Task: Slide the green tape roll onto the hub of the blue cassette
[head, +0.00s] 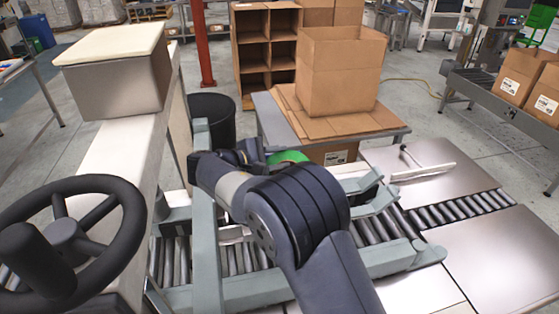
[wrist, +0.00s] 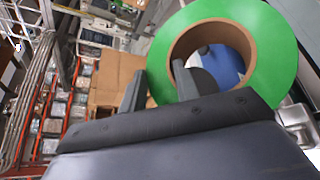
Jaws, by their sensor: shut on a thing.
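The green tape roll (wrist: 276,62) with its brown cardboard core is large in the wrist view. My gripper (wrist: 160,72) is shut on the roll's ring, one finger inside the core and the other outside the rim. In the head view only a green sliver of the roll (head: 288,156) shows behind my arm, and the fingers are hidden there. Through the core in the wrist view I see a blue surface (wrist: 229,68) with a pale part. I cannot tell for sure whether this is the blue cassette. No cassette or hub can be made out in the head view.
A roller conveyor with a grey-green frame (head: 385,260) runs below my arm. A black handwheel (head: 125,225) and a metal box (head: 112,85) stand left. A table with an open carton (head: 340,80) is behind. Steel plates (head: 490,250) lie right, and a black bin (head: 212,112) stands behind.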

